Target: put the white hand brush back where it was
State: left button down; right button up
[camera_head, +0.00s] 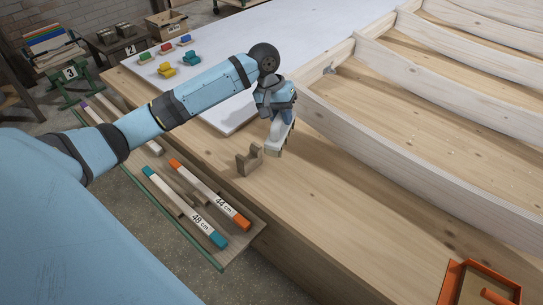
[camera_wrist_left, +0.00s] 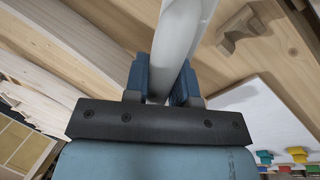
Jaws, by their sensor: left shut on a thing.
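My left gripper (camera_head: 277,106) is shut on the white hand brush (camera_head: 281,137), which hangs below it over the wooden table. In the left wrist view the brush (camera_wrist_left: 181,35) shows as a long pale body running up from between the two fingers (camera_wrist_left: 163,86). A small notched wooden holder (camera_head: 249,161) stands on the table just left of the brush and is empty. The holder also shows in the left wrist view (camera_wrist_left: 243,30), apart from the brush. The bristles cannot be made out clearly. My right gripper is not in view.
A large pale wooden ribbed frame (camera_head: 420,130) lies along the right of the table. A white board (camera_head: 300,35) lies behind, with small coloured blocks at its left. A low shelf (camera_head: 240,240) at left holds labelled bars. An orange tray-like thing (camera_head: 451,283) lies at bottom right.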

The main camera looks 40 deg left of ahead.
pick_arm(q)
jog(key=shift+w+a+f, duration=0.2)
jog(key=shift+w+a, duration=0.1)
jog(key=shift+a, duration=0.2)
jog(key=shift+w+a+f, duration=0.1)
jog(key=shift+a+f, duration=0.05)
jog(key=shift+f, duration=0.1)
notch_tip(320, 180, down, 19)
jog(key=shift+f+b, duration=0.2)
jog(key=shift+b, duration=0.9)
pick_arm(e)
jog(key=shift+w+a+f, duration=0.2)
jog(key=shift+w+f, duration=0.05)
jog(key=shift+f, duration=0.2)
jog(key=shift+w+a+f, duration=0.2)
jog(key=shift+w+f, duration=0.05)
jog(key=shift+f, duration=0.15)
pick_arm(q)
jog(key=c, duration=0.9)
grip_release()
jog(key=shift+f, duration=0.1)
jog(key=shift+c, duration=0.2)
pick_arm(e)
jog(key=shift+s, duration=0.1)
